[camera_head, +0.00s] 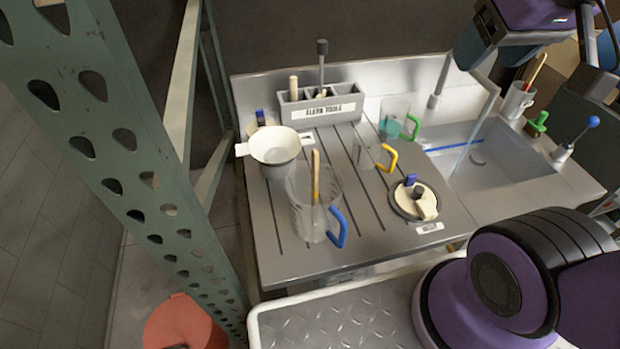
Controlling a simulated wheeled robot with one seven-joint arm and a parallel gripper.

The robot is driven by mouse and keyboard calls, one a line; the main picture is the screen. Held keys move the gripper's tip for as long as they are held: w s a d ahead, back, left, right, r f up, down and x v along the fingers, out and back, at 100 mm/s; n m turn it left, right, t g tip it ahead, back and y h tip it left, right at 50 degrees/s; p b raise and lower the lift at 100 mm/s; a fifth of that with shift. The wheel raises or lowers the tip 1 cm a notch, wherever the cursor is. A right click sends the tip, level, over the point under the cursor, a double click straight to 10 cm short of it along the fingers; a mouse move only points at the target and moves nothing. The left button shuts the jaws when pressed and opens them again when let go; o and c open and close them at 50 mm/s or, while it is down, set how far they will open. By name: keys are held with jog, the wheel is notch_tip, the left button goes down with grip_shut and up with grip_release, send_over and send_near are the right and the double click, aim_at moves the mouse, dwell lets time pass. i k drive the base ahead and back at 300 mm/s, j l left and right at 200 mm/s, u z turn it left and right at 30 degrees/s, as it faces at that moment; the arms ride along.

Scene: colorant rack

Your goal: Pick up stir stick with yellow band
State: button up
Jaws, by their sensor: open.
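A light wooden stir stick (316,178) leans upright in a clear pitcher (298,215) with a blue handle, at the middle of the grey counter. Other sticks, one pale (293,88) and one dark-topped (322,62), stand in the grey "CLEAN TOOLS" holder (334,106). A stick with a reddish end (538,70) stands in a cup (514,102) at the right. My gripper (475,45) is at the upper right above the sink, open, apart from the sticks; it is partly cut off.
A white funnel (274,147) sits behind the pitcher. A yellow-handled beaker (366,152), a green-handled beaker (394,122) and a lidded pot (416,200) stand to the right. A perforated green post (125,160) rises at the left. The sink (505,165) is at the right.

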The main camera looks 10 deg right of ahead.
aim_at(315, 152)
jog(key=k+z, duration=0.15)
jog(key=z, duration=0.25)
jog(key=k+z, duration=0.15)
jog(key=z, duration=0.2)
jog(key=k+z, duration=0.15)
jog(key=z, duration=0.25)
jog(key=k+l+z, duration=0.1)
jog(key=z, duration=0.25)
jog(key=u, duration=1.75)
jog(key=i+j+z, duration=0.1)
jog(key=z, duration=0.3)
jog(key=j+z, duration=0.4)
jog(key=i+l, duration=0.05)
